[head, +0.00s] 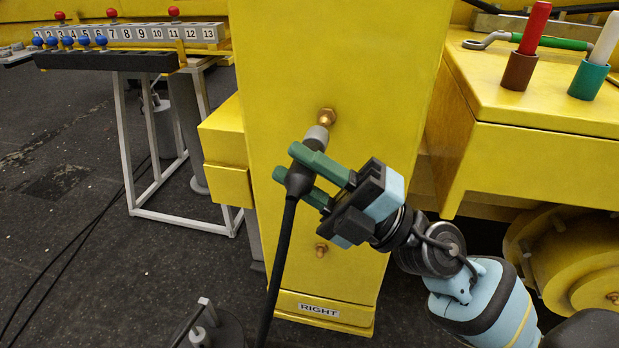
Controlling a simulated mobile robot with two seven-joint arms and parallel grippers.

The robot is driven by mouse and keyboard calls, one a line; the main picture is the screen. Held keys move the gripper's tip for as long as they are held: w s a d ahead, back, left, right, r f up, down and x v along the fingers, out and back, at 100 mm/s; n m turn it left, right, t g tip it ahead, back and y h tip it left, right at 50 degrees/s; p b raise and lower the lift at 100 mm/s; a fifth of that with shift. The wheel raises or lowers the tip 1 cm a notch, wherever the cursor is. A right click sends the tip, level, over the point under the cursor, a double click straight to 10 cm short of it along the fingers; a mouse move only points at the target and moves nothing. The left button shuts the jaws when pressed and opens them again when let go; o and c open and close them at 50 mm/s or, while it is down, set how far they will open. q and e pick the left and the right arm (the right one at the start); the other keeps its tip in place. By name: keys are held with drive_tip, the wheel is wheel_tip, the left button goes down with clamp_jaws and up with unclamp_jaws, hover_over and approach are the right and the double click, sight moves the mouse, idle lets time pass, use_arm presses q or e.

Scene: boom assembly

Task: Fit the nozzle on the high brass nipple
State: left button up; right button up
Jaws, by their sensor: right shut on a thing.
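The high brass nipple (327,116) sticks out of the yellow upright face (290,60). My right gripper (294,170) is shut with its green fingers on the black nozzle (300,180). The nozzle's grey tip (316,136) points up at the nipple and sits just below and left of it. I cannot tell whether the tip touches it. A black hose (275,275) hangs from the nozzle to the bottom edge. A low brass nipple (321,249) is on the same face, below the gripper. My left gripper is not in view.
A "RIGHT" label (319,309) marks the foot of the upright. At left stands a numbered rack (130,34) with red and blue knobs. At right, a yellow ledge (540,105) holds a red-handled (535,25) and a white-handled tool, plus a spanner. Grey metal parts (203,325) are at bottom left.

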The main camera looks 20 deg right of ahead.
sight(313, 150)
drive_tip(key=shift+s+r, duration=0.1)
drive_tip(key=shift+s, duration=0.05)
drive_tip(key=shift+d, duration=0.1)
drive_tip(key=shift+w+d+b, duration=0.5)
drive_tip(key=shift+w+b, duration=0.15)
drive_tip(key=shift+w, duration=0.25)
drive_tip(key=shift+w+d, duration=0.1)
drive_tip(key=shift+w, duration=0.05)
use_arm(q)
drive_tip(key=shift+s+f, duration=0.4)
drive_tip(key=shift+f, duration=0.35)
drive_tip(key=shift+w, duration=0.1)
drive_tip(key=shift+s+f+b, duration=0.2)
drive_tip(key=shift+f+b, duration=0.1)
drive_tip(key=shift+b, duration=0.05)
use_arm(e)
drive_tip(key=shift+w+d, duration=0.7)
drive_tip(key=shift+w, duration=0.35)
